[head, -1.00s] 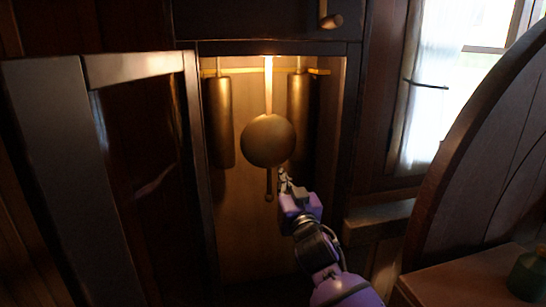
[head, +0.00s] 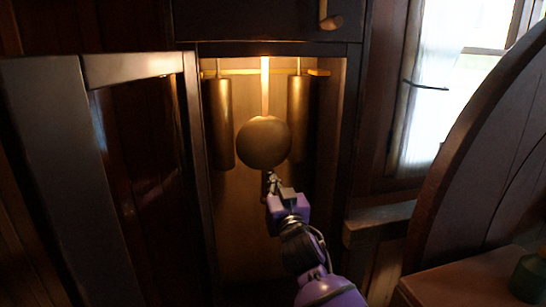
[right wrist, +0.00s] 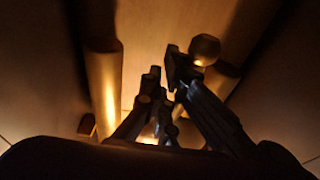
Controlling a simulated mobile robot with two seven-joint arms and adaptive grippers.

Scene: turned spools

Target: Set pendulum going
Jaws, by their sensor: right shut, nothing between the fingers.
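The pendulum hangs in the lit clock case, with its round brass bob (head: 264,143) on a pale flat rod (head: 265,85). My right gripper (head: 272,178) is just below the bob, at the pendulum's lower tip, which it mostly hides. The gripper is shut and empty; I cannot tell whether it touches the pendulum. In the right wrist view, its dark fingers (right wrist: 164,75) point into the case. A small round knob (right wrist: 204,48) shows just right of them; I cannot tell which part it is. My left gripper is not in view.
Brass cylinder weights hang left (head: 221,122) and right (head: 298,118) of the pendulum. The case door (head: 45,150) stands open at left. A curved wooden piece (head: 480,140) and a green bottle (head: 528,275) are at right, near a curtained window (head: 440,85).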

